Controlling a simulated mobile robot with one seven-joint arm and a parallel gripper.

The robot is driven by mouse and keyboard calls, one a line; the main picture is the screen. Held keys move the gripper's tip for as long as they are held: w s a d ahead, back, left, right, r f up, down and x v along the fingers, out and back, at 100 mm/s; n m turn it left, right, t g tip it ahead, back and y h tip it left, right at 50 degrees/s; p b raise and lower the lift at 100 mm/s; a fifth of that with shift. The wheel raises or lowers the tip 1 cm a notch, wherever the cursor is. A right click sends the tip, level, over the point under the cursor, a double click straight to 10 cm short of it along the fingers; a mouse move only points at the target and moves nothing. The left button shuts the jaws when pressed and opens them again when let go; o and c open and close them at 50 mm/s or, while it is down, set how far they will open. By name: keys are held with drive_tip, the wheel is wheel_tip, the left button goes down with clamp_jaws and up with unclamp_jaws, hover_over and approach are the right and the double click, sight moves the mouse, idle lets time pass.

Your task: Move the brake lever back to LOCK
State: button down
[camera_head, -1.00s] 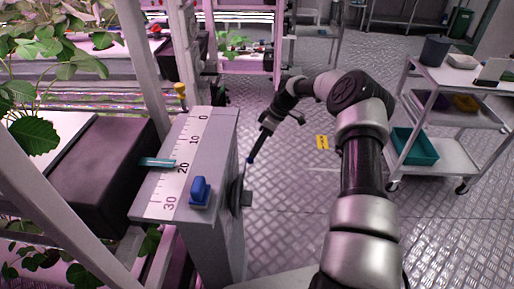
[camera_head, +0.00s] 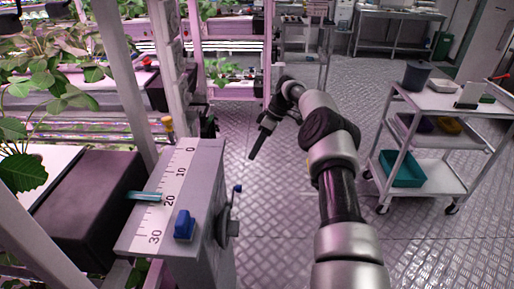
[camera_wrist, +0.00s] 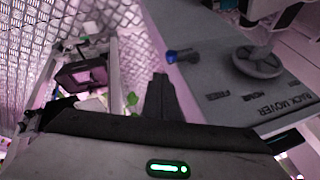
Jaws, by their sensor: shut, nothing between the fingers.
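A grey rack-mover box (camera_head: 205,165) stands at the left centre in the head view, with a dark disc (camera_head: 224,222) on its right side. A small blue-tipped handle (camera_head: 238,188) sticks out there. The wrist view shows this blue tip (camera_wrist: 172,57) near the grey disc (camera_wrist: 258,62). The side panel there has upside-down lettering including FREE and RACK MOVER; I cannot read LOCK. My gripper (camera_head: 254,154) is shut and empty, beyond the handle and apart from it. Its dark fingers (camera_wrist: 160,82) show in the wrist view.
The box top has a scale with a teal pointer (camera_head: 145,196) near 20 and a blue block (camera_head: 184,225). Plant racks (camera_head: 95,45) fill the left. A white cart (camera_head: 445,100) with a teal bin (camera_head: 402,169) stands at right. Floor between is clear.

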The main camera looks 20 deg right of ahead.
drive_tip(key=shift+w+d+r, duration=0.3)
drive_tip(key=shift+d+r, duration=0.1)
drive_tip(key=shift+d, duration=0.05)
drive_tip(key=shift+r, duration=0.1)
drive_tip(key=s+a+r+h, duration=0.1)
drive_tip(key=a+r, duration=0.2)
drive_tip(key=r, duration=0.4)
drive_tip(key=s+a+r+h, duration=0.2)
drive_tip(key=a+r, duration=0.2)
drive_tip(key=r, duration=0.3)
drive_tip(key=s+a+r+m+t+h, duration=0.2)
drive_tip(key=s+a+r+m, duration=0.1)
drive_tip(key=s+r, duration=0.75)
drive_tip(key=s+d+r+m+t+h, duration=0.15)
drive_tip(key=s+r+m, duration=0.3)
drive_tip(key=s, duration=0.85)
drive_tip(key=s+d+f+m+t, duration=0.1)
drive_tip(key=s+f+m+t, duration=0.1)
drive_tip(key=s, duration=0.6)
drive_tip(key=s+d+f+m+t, duration=0.1)
drive_tip(key=s+f+m, duration=0.15)
drive_tip(key=s, duration=0.45)
wheel_tip(320, 180, up, 16)
drive_tip(key=p, duration=1.6)
drive_tip(key=shift+f+y, duration=0.15)
drive_tip(key=shift+y, duration=0.2)
